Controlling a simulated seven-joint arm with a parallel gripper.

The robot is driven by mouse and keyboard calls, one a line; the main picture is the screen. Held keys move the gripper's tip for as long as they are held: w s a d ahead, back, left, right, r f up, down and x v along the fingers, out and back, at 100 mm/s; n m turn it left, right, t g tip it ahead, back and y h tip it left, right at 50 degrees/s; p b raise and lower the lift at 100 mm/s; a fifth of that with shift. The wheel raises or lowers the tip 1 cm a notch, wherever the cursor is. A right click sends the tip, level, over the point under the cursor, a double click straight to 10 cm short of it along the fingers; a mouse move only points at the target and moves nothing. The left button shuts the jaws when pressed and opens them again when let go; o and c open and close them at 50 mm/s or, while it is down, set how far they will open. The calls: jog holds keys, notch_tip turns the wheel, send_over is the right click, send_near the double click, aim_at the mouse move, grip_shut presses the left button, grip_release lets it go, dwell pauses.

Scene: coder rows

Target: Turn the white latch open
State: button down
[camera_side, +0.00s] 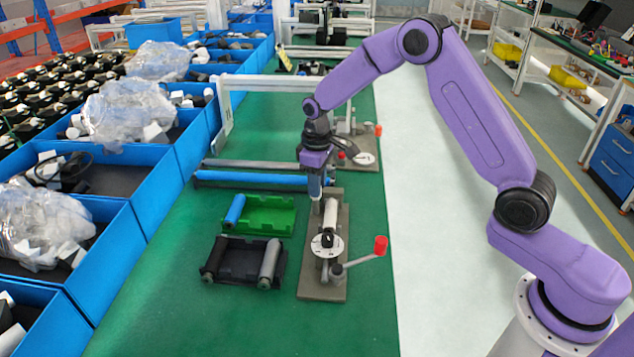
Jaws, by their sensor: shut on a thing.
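My gripper (315,196) points down at the far end of the near grey fixture (318,287). It is shut on a slim blue piece (314,184), too small here to make out well. The fixture carries a round white disc (318,252) with a black knob (327,238), which may be the white latch; I cannot tell for sure. A white roller (330,214) lies in the fixture between the disc and my gripper. A lever with a red handle (380,246) sticks out to the right. I cannot tell whether my gripper touches the fixture.
Left of the fixture lie a green tray (275,220) with a blue roller (235,210) and a black tray (240,262) with grey rollers. A similar fixture (358,158) stands behind. Blue bins (120,235) line the left. The green table is clear in front.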

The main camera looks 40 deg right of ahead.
jog(key=shift+w, duration=0.1)
dwell(0.3)
jog(key=c, duration=0.9)
grip_release()
jog(key=shift+o, duration=0.2)
jog(key=shift+r, duration=0.1)
notch_tip(320, 180, up, 17)
jog(key=shift+r, duration=0.15)
jog(key=shift+a, duration=0.1)
jog(key=s+a+n, duration=0.2)
jog(key=s, duration=0.7)
jog(key=s+a+n, duration=0.1)
jog(key=s+a, duration=0.2)
jog(key=s, duration=0.7)
jog(key=s+d+f+n, duration=0.1)
jog(key=s+d+f, duration=0.1)
jog(key=s, duration=0.7)
jog(key=s+d+f+n, duration=0.2)
jog(key=s+d, duration=0.3)
jog(key=s, duration=0.5)
jog(key=shift+s+f+n, duration=0.3)
jog(key=shift+f, duration=0.55)
